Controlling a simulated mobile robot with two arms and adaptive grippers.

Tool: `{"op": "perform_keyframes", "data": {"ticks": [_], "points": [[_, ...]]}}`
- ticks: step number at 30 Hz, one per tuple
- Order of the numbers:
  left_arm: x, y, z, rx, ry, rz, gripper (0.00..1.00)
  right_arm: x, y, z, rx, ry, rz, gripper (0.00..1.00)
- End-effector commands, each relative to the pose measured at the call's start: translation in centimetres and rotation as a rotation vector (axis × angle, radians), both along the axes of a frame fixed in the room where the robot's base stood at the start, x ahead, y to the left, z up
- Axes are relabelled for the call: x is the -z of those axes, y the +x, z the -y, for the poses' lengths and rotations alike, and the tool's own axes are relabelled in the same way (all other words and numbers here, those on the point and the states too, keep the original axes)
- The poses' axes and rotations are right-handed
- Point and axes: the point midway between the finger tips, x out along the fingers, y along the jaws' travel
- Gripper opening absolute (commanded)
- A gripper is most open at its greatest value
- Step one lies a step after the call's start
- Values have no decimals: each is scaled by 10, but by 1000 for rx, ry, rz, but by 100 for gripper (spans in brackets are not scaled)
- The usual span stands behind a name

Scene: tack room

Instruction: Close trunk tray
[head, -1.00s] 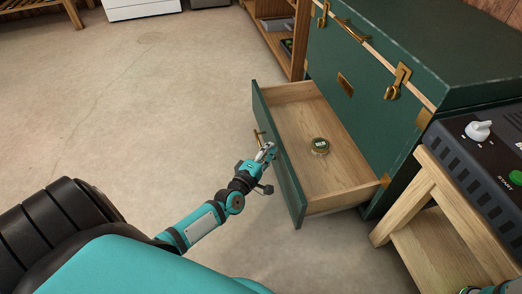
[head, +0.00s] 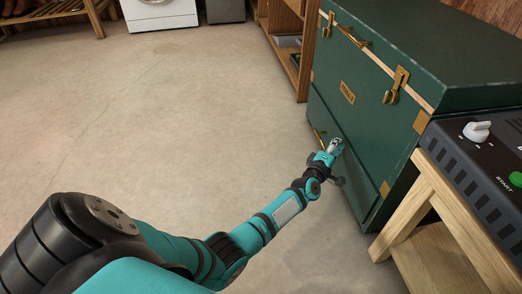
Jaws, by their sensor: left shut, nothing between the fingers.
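The green trunk (head: 375,110) with brass latches stands at the right of the head view. Its tray (head: 345,165) is pushed in, and the tray's green front looks about flush with the trunk's face. The brass tray handle (head: 320,137) shows just left of my gripper. My left gripper (head: 336,146) is shut and empty, with its fingertips at the tray front, touching it or very close. The tray's inside and the small round tin seen in it before are hidden now. My right gripper is not in view.
A wooden stand (head: 440,215) carrying a dark device (head: 480,150) with a white knob is close to the trunk's right side. A wooden shelf (head: 285,45) stands beyond the trunk. A white washing machine (head: 160,12) is at the back. The floor (head: 170,110) to the left is clear.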

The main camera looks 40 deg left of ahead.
Motion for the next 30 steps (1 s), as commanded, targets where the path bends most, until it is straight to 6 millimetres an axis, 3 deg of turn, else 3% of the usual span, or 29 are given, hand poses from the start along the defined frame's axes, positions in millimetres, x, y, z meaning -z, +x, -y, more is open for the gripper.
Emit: {"op": "perform_keyframes", "data": {"ticks": [6,20,26,30], "points": [[0,11,9,-1,0,0,0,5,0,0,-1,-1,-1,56],[-2,13,12,3,-1,3,0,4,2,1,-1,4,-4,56],[-4,3,5,3,0,3,0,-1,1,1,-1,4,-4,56],[-3,-15,-12,1,3,0,0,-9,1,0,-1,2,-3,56]]}}
